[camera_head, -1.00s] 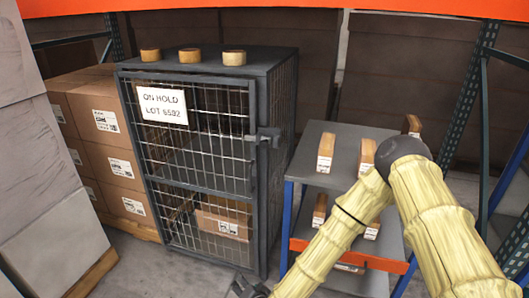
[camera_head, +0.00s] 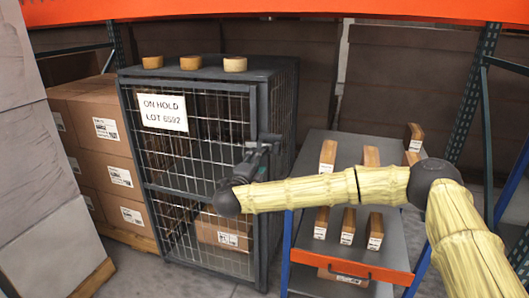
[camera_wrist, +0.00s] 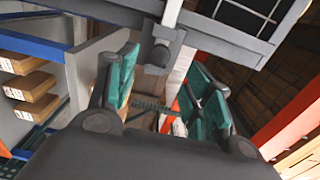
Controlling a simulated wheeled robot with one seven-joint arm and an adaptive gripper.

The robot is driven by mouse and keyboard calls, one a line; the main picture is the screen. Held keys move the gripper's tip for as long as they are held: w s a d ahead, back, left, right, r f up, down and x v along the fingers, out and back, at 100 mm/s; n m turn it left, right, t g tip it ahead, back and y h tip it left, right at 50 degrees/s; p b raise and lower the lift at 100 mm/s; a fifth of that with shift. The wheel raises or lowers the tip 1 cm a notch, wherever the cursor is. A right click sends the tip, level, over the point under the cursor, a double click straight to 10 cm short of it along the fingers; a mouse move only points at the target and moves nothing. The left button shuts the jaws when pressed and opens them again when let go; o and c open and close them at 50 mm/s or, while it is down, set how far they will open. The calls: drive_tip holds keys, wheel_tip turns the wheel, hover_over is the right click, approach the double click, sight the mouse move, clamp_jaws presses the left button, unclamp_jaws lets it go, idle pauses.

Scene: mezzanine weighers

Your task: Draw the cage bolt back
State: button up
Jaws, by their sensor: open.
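The cage (camera_head: 122,140) is a dark grey mesh locker with an "ON HOLD LOT 6592" sign (camera_head: 163,112) on its door. My gripper (camera_head: 262,152) is at the right edge of the door, in front of where the bolt sits, and hides most of it in the head view. In the wrist view the bolt (camera_wrist: 160,50) shows as a dark block with a round knob and a pale rod at the top middle. My gripper (camera_wrist: 155,95) is open there, its green-padded fingers either side of and just short of the bolt. I cannot see contact.
A grey shelf cart (camera_head: 320,135) with several wooden blocks stands right of the cage, close to my arm. Stacked cartons (camera_head: 100,125) stand left of it.

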drive_tip(key=p+x, duration=0.1)
drive_tip(key=x, duration=0.7)
drive_tip(key=shift+w+d, duration=0.1)
drive_tip(key=shift+w, duration=0.2)
drive_tip(key=shift+f, duration=0.1)
clamp_jaws()
